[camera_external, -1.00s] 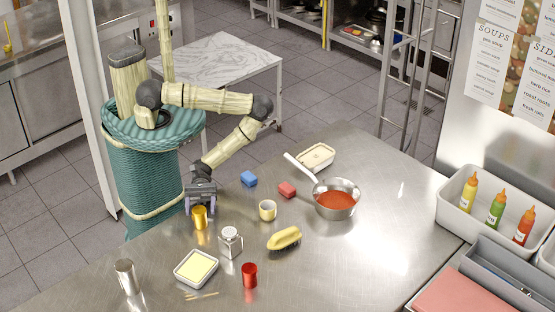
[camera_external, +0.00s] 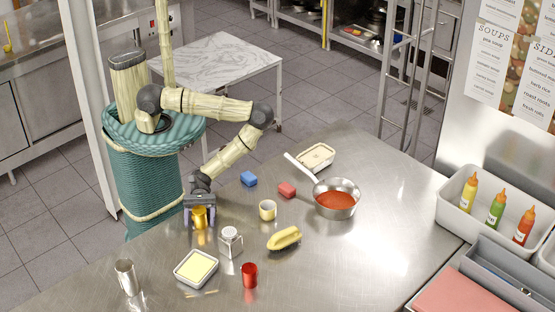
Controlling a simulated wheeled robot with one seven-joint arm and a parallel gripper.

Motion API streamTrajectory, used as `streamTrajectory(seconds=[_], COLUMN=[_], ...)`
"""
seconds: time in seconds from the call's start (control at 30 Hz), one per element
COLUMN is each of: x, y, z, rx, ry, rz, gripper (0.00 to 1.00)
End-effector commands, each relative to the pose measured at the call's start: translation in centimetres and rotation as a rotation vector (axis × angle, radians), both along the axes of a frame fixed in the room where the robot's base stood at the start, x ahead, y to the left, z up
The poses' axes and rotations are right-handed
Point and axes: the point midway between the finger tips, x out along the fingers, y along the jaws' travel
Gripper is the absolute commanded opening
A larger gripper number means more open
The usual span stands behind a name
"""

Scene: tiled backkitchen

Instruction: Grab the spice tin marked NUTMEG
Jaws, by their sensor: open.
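A small gold-yellow tin (camera_external: 200,220) stands upright on the steel counter, near its edge by my base. My gripper (camera_external: 199,224) is open and pointing down over this tin, with one finger on each side. The gripper body hides the top of the tin, and I cannot tell whether the fingers touch it. A red tin (camera_external: 249,275) and a silver tin (camera_external: 126,278) also stand on the counter. No label can be read on any tin, so I cannot tell which one is marked NUTMEG.
A glass jar (camera_external: 230,242) stands close to the gold tin's right.

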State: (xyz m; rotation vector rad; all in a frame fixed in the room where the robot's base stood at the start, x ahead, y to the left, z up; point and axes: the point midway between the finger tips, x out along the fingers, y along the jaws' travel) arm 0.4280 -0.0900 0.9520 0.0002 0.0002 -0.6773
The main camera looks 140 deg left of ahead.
Motion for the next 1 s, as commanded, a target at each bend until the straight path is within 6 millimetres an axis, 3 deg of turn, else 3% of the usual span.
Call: streamTrajectory(seconds=[0.33,0.6,1.0], x=[-0.02,-0.03,0.02], y=[0.02,0.03,0.05], z=[-0.01,-0.01,0.89], rx=[0.000,0.000,-0.001], ry=[0.000,0.000,-0.001], rz=[0.000,0.000,0.000], gripper=[0.67,0.18,0.18])
